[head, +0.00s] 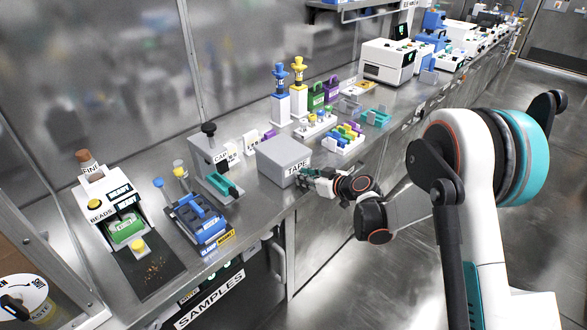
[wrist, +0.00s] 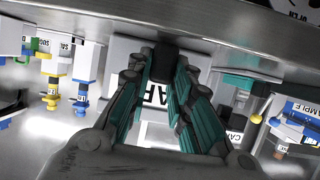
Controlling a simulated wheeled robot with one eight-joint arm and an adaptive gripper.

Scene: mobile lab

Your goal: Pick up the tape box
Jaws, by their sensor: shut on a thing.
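The tape box (head: 284,156) is a light grey box with a white TAPE label on its front. It sits on the steel bench near the front edge in the head view. My gripper (head: 302,174) is at the box's front face, by the label. In the wrist view the pale box front (wrist: 121,55) shows behind my gripper (wrist: 163,64). Its teal-padded fingers are shut on a small dark piece at the box's front, seemingly a handle. The fingers hide part of the label. I cannot see a gap under the box.
A grey press-like stand (head: 214,160) is left of the box, with a blue rack (head: 198,217) further left. Colored racks (head: 343,137) and bottles stand to the right. The bench's front edge and open floor (head: 380,270) lie on my arm's side.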

